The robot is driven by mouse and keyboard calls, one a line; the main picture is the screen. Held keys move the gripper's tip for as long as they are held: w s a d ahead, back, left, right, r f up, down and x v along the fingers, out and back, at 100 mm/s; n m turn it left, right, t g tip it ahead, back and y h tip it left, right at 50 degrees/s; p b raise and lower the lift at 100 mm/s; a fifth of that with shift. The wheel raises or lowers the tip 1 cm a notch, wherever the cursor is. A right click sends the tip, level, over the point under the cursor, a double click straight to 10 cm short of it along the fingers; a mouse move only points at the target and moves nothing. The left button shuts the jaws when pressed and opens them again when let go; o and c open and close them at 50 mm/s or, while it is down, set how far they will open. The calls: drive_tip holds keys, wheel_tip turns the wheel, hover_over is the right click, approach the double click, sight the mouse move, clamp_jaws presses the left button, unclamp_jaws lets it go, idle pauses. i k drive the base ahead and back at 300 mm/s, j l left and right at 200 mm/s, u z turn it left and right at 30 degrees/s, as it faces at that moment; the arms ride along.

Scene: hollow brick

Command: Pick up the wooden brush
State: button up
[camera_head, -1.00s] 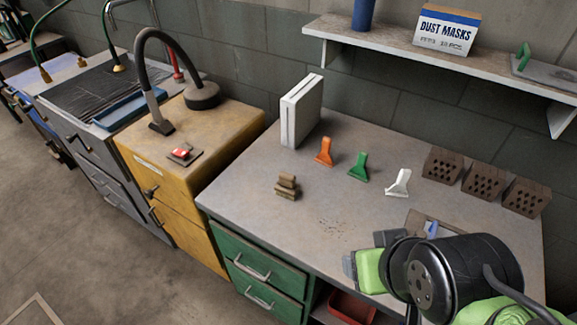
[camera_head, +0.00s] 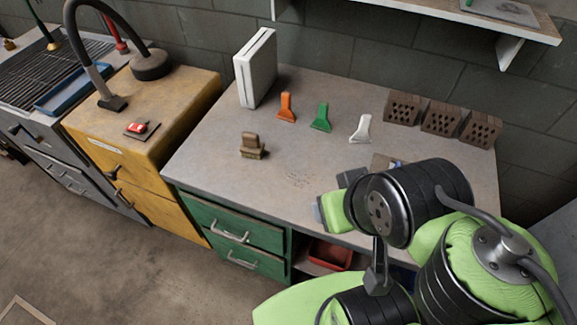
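A small brown wooden piece (camera_head: 253,146) lies on the left front part of the grey worktop (camera_head: 215,150). It has a raised part over a lower base; it may be the wooden brush, but bristles are too small to make out. My gripper (camera_head: 338,196) is over the right front of the worktop, well to the right of the wooden piece and apart from it. My own black and green arm links hide most of the gripper, and its finger opening is not clear.
Orange (camera_head: 286,107), green (camera_head: 321,117) and white (camera_head: 360,129) scraper-like tools stand behind. Hollow bricks (camera_head: 441,118) line the back right. A white case (camera_head: 256,67) stands back left. A shelf (camera_head: 480,20) overhangs the right. The worktop around the wooden piece is clear.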

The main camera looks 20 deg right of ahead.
sight(251, 147)
drive_tip(key=i+j+u, duration=0.1)
drive_tip(key=j+u, duration=0.2)
drive_tip(key=i+j+u, duration=0.1)
drive_tip(key=j+u, duration=0.15)
drive_tip(key=j, duration=0.15)
drive_tip(key=i+j+u, duration=0.15)
drive_tip(key=j+u, duration=0.15)
